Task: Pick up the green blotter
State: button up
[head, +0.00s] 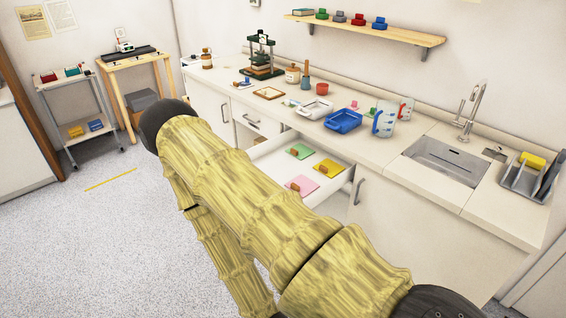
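A flat green piece with a brown knob, which looks like the green blotter (304,153), lies in the open drawer (262,148) under the counter. A yellow piece (331,169) and a pink piece (304,187), each with a brown knob, lie in the same drawer nearer to me. My bamboo-patterned arm crosses the picture in front of the drawer and hides part of it. My gripper is out of view, so what it holds cannot be seen.
The counter (410,140) carries a dark press (262,57), a blue tray (343,121), jugs (384,124), a sink (445,160) and a rack (525,180). A wall shelf (370,27) hangs above. A trolley (73,104) and a wooden table (140,62) stand back left. Floor at left is clear.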

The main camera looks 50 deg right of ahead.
aim_at(300, 151)
jog(key=u, duration=0.25)
jog(key=k, duration=0.55)
jog(key=z, duration=0.95)
jog(key=i, duration=0.95)
jog(key=z, duration=0.9)
